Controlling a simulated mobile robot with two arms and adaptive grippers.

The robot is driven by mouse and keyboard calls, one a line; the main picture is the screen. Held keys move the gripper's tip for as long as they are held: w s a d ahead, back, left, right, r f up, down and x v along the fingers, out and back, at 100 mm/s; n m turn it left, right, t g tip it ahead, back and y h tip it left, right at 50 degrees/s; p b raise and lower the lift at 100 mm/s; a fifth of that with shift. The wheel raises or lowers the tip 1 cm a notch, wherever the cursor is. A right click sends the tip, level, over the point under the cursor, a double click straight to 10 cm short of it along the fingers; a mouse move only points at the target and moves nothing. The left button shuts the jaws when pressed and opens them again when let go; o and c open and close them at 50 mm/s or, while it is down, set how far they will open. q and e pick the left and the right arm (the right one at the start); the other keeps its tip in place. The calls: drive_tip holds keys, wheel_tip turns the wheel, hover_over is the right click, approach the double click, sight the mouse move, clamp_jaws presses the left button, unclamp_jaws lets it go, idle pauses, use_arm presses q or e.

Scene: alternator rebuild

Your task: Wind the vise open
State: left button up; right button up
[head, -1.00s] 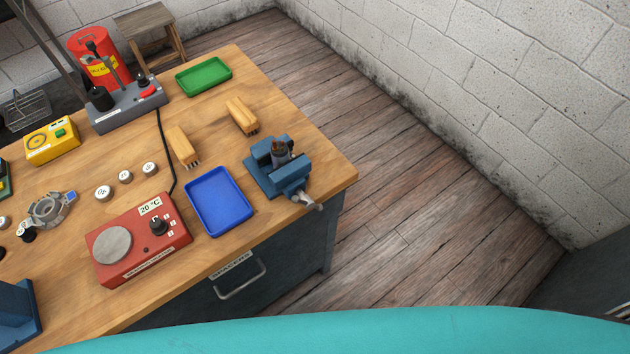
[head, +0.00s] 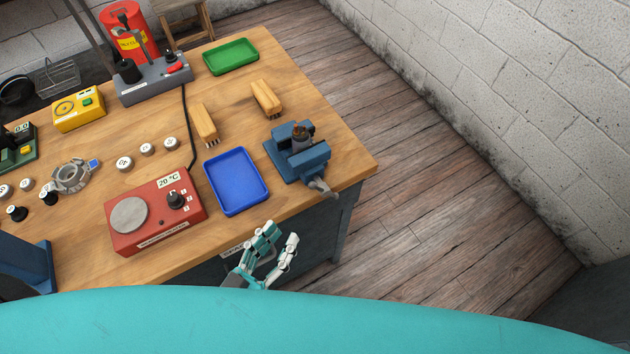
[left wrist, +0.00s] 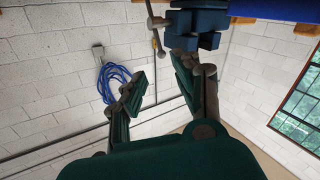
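The blue vise (head: 303,155) is fixed near the right front corner of the bench, with a dark and copper-coloured part (head: 302,136) standing between its jaws. Its grey screw end and handle (head: 322,187) stick out past the front edge. My left gripper (head: 278,238) is in front of the bench, below and to the left of the vise handle, with its fingers apart and nothing between them. In the left wrist view the open fingers (left wrist: 155,88) point toward the vise (left wrist: 197,22), which is at the top with its handle bar (left wrist: 154,22). My right gripper is not in view.
A blue tray (head: 237,181) and a red heater box (head: 155,215) sit left of the vise. Two wooden-backed brushes (head: 266,98) and a green tray (head: 231,57) lie behind. The floor right of the bench is clear.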

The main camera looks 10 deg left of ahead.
sight(313, 189)
use_arm(q)
drive_tip(key=p+x, duration=0.2)
drive_tip(key=x, duration=1)
drive_tip(key=shift+r, duration=0.1)
drive_tip(key=shift+w+d+p, duration=0.25)
drive_tip(key=shift+w+p, duration=0.05)
drive_tip(key=shift+w, duration=0.25)
clamp_jaws()
